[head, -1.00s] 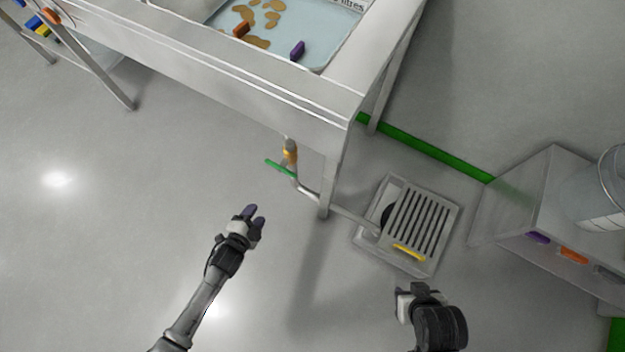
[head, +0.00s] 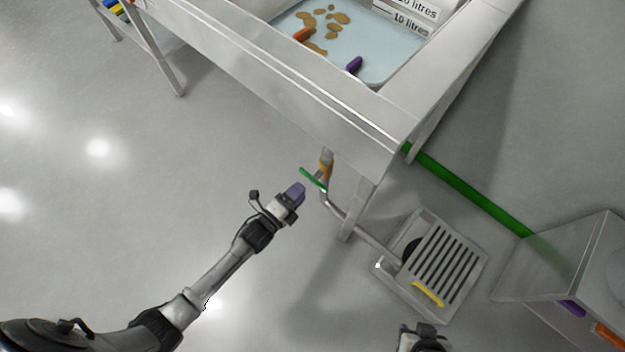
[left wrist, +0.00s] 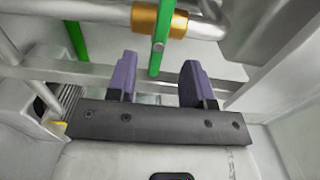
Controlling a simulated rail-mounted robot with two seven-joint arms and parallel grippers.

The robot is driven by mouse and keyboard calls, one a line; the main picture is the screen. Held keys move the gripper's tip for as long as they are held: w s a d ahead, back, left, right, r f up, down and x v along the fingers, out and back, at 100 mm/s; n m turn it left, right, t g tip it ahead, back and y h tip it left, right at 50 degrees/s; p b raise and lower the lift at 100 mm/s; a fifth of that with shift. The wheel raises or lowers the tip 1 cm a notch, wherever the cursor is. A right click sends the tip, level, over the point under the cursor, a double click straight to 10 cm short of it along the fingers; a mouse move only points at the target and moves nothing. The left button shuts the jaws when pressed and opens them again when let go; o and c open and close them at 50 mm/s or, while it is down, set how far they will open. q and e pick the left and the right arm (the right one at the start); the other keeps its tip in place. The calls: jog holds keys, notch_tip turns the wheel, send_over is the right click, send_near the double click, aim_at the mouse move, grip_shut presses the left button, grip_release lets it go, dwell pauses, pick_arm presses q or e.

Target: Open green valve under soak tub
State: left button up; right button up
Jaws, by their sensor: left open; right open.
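The green valve handle (head: 313,179) sticks out from a brass-coloured valve body (head: 326,168) on the pipe under the soak tub (head: 375,119). In the left wrist view the green handle (left wrist: 161,42) hangs down from the brass collar (left wrist: 159,18). My left gripper (head: 297,191) is open, close beside the handle in the head view. In the left wrist view its two purple fingers (left wrist: 153,80) are apart, and the handle's lower end shows between them in the picture. I cannot tell whether they touch it. My right gripper (head: 422,332) is at the bottom edge, partly cut off.
A drain box with a slatted grate (head: 440,262) and a yellow handle (head: 428,293) stands on the floor right of the tub leg. A green floor line (head: 470,190) runs behind. Floor at left is clear.

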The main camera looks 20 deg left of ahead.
aim_at(313, 179)
pick_arm(q)
jog(key=shift+b+x, duration=1.1)
jog(key=shift+x, duration=2.05)
jog(key=shift+s+d, duration=0.1)
jog(key=shift+d, duration=0.15)
jog(key=shift+c, duration=0.2)
grip_shut()
